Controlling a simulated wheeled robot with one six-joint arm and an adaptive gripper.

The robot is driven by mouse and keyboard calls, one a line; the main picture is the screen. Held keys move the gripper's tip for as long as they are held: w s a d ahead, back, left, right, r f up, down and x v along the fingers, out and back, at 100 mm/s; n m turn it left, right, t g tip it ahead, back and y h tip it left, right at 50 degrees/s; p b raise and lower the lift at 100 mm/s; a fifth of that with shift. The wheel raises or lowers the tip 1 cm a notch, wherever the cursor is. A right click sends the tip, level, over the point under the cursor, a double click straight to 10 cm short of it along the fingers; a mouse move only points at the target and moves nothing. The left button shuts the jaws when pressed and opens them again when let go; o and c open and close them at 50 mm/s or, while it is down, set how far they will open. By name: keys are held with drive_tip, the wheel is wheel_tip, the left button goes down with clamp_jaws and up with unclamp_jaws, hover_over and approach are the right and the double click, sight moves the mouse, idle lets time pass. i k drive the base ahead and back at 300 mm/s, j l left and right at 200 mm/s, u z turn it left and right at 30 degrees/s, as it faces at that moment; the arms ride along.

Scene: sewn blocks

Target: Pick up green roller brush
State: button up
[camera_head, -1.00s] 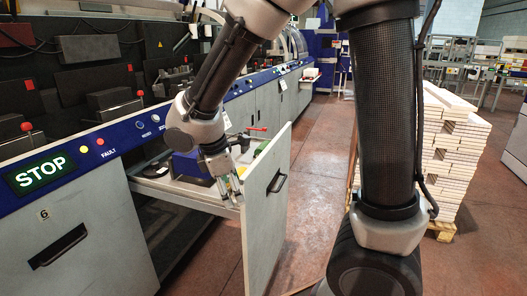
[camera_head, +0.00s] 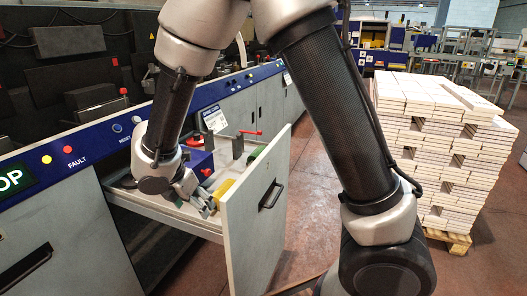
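A green roller (camera_head: 257,153), which looks like the green roller brush, lies in the open drawer (camera_head: 190,222), close behind the drawer's front panel (camera_head: 250,215) at its far end. Only part of it shows above the panel. My gripper (camera_head: 208,207) is low over the near part of the drawer, to the left of and nearer than the green roller and apart from it. It is beside a yellow object (camera_head: 223,190). The fingers are small and angled, so I cannot tell if they are open or touch the yellow object.
A blue box (camera_head: 200,160) and red-handled tools (camera_head: 252,132) are also in the drawer. The upright front panel with a black handle (camera_head: 271,194) borders it on the right. A machine cabinet (camera_head: 60,225) stands left. A stack of pale boards (camera_head: 440,150) stands right.

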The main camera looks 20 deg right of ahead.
sight(253, 157)
drive_tip(key=i+l, duration=0.35)
drive_tip(key=l, duration=0.15)
drive_tip(key=i+l, duration=0.3)
drive_tip(key=l, duration=0.2)
drive_tip(key=i+l, duration=0.35)
drive_tip(key=l, duration=0.15)
